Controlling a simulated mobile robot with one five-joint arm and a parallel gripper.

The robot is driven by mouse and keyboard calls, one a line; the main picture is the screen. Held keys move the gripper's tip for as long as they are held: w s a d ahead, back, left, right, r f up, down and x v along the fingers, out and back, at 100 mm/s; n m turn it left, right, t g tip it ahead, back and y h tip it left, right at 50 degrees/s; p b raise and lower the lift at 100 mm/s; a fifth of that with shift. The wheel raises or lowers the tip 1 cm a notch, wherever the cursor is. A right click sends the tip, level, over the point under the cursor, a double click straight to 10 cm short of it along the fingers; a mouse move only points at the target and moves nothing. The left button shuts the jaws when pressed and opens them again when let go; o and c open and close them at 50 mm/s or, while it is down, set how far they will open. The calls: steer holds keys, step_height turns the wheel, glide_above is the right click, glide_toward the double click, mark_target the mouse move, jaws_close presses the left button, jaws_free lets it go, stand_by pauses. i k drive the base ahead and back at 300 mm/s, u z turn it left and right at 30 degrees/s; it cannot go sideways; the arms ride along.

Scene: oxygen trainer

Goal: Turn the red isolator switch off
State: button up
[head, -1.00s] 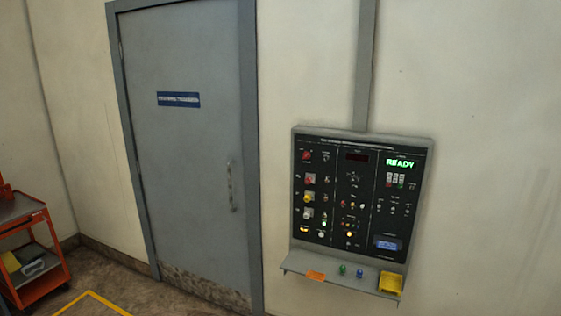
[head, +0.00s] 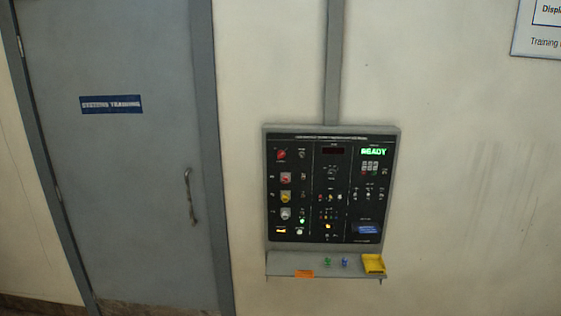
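The control panel (head: 331,230) hangs on the wall right of the door in the head view, with a black face in a grey frame. A red rotary knob (head: 281,155) sits at its upper left; it looks like the red isolator switch, but its label and position are too small to read. Another red knob (head: 286,178) on a pale plate is below it. A green READY display (head: 373,152) is lit at the upper right. My gripper is not in view.
A grey shelf (head: 285,262) juts out below the panel, carrying an orange tag (head: 305,273), a green item (head: 327,262), a blue item (head: 344,262) and a yellow tray (head: 373,263). A closed grey door (head: 130,190) stands left.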

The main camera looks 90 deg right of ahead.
mark_target(280, 153)
steer(key=z, duration=0.65)
steer(key=i, duration=0.95)
steer(key=z, duration=0.6)
steer(key=k, duration=0.5)
steer(key=u, duration=0.45)
steer(key=k, duration=0.15)
steer(key=z, duration=0.6)
steer(key=i, duration=0.65)
steer(key=u, duration=0.05)
